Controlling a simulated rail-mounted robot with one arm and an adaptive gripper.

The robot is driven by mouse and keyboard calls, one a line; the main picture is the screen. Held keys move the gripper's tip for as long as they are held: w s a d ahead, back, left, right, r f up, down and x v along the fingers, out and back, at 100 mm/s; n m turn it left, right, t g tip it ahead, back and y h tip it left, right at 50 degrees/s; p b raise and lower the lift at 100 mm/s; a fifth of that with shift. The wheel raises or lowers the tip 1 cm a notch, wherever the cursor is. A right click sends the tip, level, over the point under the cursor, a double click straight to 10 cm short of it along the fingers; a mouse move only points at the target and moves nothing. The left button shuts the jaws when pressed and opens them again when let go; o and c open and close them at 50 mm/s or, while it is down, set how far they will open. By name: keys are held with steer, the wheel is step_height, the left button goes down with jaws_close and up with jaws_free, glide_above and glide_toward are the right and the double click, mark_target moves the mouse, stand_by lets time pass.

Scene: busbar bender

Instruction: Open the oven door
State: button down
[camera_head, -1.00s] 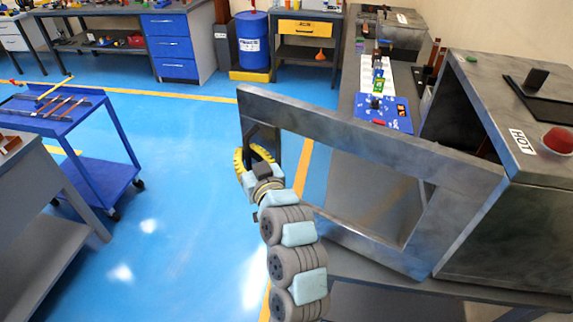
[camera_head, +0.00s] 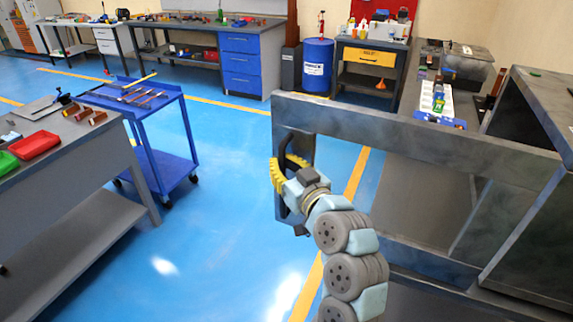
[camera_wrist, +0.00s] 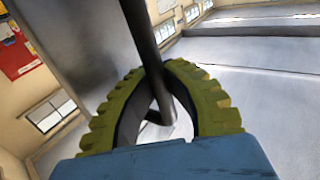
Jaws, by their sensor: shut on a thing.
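The oven door (camera_head: 415,137) is a grey metal frame with a large see-through opening. It stands swung wide out from the oven body (camera_head: 545,215) at the right of the head view. Its dark bar handle (camera_head: 290,150) is at the door's free left end. My gripper (camera_head: 284,172), with yellow toothed fingers, is at that handle and shut on it. In the wrist view the dark handle bar (camera_wrist: 142,40) passes between the yellow fingers of my gripper (camera_wrist: 160,95). The oven's inside is mostly hidden from this angle.
A blue cart (camera_head: 150,125) with tools stands to the left, beside a grey workbench (camera_head: 60,165) with red and green trays. A blue barrel (camera_head: 317,65) and benches line the back. The blue floor left of the door is clear.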

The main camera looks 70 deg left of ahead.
steer(key=shift+w+f, duration=0.1)
steer(key=shift+w, duration=0.05)
steer(key=c, duration=1)
jaws_free()
steer(key=shift+d, duration=0.2)
steer(key=shift+c, duration=0.2)
steer(key=shift+a, duration=0.1)
steer(key=w+d, duration=0.1)
steer(key=d, duration=1.1)
